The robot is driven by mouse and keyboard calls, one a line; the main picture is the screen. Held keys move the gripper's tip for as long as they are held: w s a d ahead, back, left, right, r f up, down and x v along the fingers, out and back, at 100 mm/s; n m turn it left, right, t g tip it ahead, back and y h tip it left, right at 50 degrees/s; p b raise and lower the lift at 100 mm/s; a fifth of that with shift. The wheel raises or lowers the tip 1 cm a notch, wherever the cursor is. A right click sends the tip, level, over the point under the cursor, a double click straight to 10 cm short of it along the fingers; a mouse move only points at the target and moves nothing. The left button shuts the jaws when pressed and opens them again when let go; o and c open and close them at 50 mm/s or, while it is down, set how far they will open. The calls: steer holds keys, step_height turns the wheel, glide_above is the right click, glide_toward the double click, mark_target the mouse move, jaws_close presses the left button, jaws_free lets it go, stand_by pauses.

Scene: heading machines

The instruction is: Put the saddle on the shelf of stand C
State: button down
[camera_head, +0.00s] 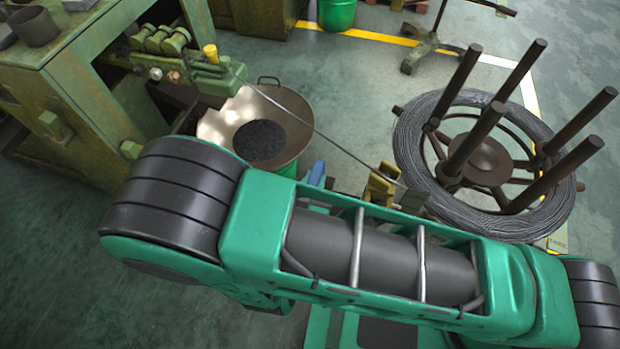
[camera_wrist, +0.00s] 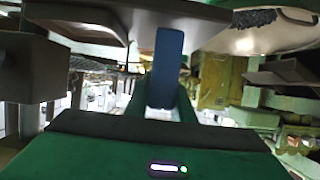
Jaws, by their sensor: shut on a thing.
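My gripper (camera_wrist: 168,75) shows in the wrist view as a blue finger above a dark green palm with a small light. The finger is against a dark brown plate-like piece (camera_wrist: 95,20), which seems to be the saddle and is cut off by the top edge. In the head view, my green arm hides most of the gripper; a bit of blue (camera_head: 317,172) shows just past the arm, near the pan. I cannot make out stand C or its shelf in either view.
A green machine (camera_head: 85,110) stands at the left. A wide metal pan (camera_head: 215,130) with dark small parts sits beside it. A wire runs from the machine past yellow blocks (camera_head: 380,187) to a wire coil (camera_head: 410,150) on a brown spoked reel with upright posts.

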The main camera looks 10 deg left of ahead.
steer(key=shift+f, duration=0.25)
steer(key=c, duration=1.5)
jaws_free()
steer(key=shift+c, duration=0.2)
steer(key=shift+r, duration=0.1)
steer(key=v, duration=1.2)
steer(key=shift+s, duration=0.1)
